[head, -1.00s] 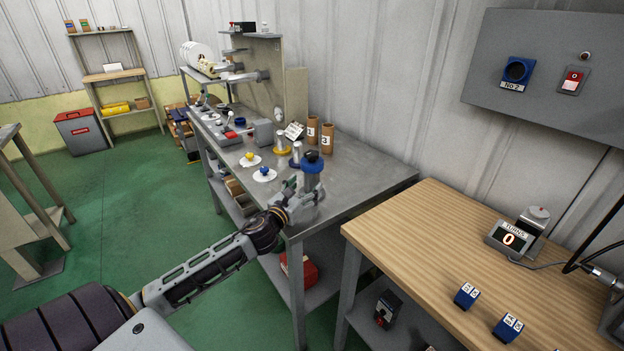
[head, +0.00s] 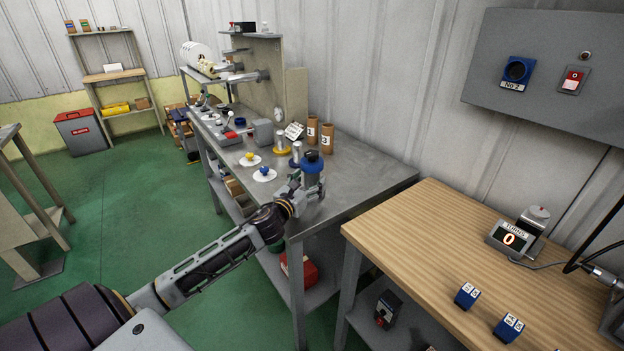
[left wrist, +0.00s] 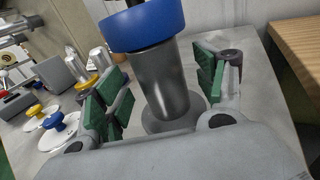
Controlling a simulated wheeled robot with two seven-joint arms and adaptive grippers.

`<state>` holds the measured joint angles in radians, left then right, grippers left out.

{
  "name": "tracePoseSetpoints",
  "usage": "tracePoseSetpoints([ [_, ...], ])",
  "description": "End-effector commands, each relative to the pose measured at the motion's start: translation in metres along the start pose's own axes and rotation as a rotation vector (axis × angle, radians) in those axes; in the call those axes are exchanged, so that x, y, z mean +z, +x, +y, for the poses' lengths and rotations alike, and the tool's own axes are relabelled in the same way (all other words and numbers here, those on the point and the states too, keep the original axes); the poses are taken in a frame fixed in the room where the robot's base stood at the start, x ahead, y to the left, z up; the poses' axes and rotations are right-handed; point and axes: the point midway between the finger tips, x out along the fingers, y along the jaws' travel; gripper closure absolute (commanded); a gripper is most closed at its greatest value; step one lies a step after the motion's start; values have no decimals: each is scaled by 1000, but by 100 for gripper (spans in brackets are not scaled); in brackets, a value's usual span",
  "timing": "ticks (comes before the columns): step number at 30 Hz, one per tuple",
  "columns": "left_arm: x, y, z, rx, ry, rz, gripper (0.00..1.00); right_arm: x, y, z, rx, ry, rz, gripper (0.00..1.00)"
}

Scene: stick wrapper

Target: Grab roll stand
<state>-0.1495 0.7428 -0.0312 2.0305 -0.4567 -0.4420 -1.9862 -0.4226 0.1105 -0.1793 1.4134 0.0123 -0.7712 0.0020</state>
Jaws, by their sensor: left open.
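The roll stand, a grey metal cylinder with a wide blue collar (head: 312,164), stands upright near the front corner of the metal table. My left gripper (head: 304,190) is at its lower part, coming from the left and partly covering it. In the left wrist view the stand's grey cylinder (left wrist: 160,75) rises between the green finger pads of the left gripper (left wrist: 163,88). The pads are apart, with visible gaps on both sides of the cylinder. A round grey base shows below it. My right gripper is not in view.
Yellow (head: 250,158) and blue (head: 265,172) knobs on white discs lie left of the stand. Two brown tubes (head: 327,139) and shorter metal posts stand behind it. A wooden table (head: 440,235) is at the right. The metal tabletop right of the stand is clear.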

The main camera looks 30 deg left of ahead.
Motion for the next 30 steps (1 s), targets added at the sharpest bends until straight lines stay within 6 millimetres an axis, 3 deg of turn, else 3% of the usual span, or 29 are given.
tracePoseSetpoints([
  [5, 0, 11, 0, 0, -1, -1, 29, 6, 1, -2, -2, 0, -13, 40],
  [12, 0, 22, 0, 0, -1, 0, 29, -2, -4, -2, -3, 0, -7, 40],
  [28, 0, 23, 0, 0, 0, 0, 29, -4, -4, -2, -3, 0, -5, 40],
  [30, 0, 23, 0, 0, 0, 0, 36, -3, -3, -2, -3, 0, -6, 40],
])
